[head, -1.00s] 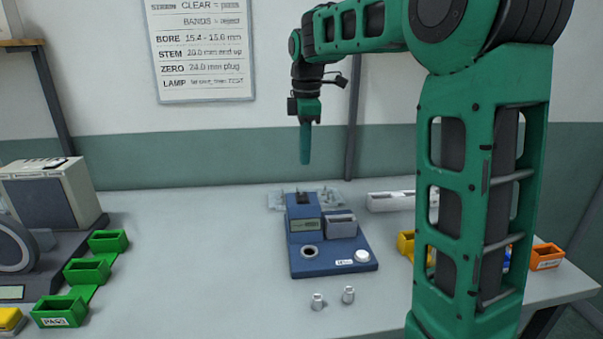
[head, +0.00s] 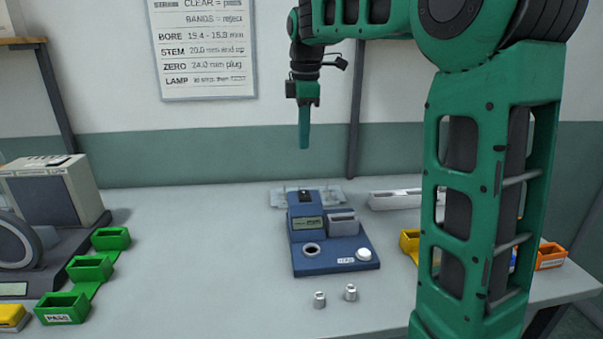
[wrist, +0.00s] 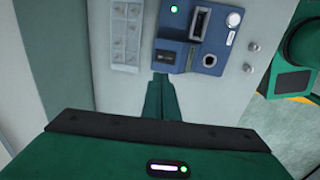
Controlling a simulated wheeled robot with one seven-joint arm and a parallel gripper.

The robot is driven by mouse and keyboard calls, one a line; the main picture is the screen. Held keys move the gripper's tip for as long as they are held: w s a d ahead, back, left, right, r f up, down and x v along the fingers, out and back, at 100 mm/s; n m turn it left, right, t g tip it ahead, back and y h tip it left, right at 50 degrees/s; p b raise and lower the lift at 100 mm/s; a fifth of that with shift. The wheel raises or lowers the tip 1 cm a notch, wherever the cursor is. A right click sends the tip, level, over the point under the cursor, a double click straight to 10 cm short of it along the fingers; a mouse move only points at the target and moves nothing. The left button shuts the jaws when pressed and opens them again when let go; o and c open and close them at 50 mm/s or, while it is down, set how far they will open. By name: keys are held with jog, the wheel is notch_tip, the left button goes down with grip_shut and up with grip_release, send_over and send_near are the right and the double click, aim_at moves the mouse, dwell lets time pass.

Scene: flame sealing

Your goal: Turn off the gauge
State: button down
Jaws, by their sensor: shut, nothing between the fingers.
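The gauge (head: 335,262) is a blue block on the bench with a small display (head: 308,223), a round hole, a grey slotted block and a white button (head: 363,255). A black part (head: 306,196) stands on its far left end. In the wrist view the gauge (wrist: 188,45) shows a lit green light (wrist: 173,9) at its upper edge; its display looks dark. My gripper (head: 304,143) is shut and empty, pointing down above and behind the gauge, apart from it. In the wrist view the fingertips (wrist: 160,78) cover the area around the black part.
Two small metal plugs (head: 335,296) stand in front of the gauge. A clear tray (head: 278,197) lies behind it, and a white channel (head: 393,199) at back right. Green bins (head: 90,267) are at left, yellow and orange bins (head: 551,256) at right.

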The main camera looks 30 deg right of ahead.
aim_at(302, 192)
jog(key=f, duration=0.4)
jog(key=w+f, duration=0.1)
jog(key=f, duration=0.9)
jog(key=shift+w+d, duration=0.3)
jog(key=shift+d, duration=0.05)
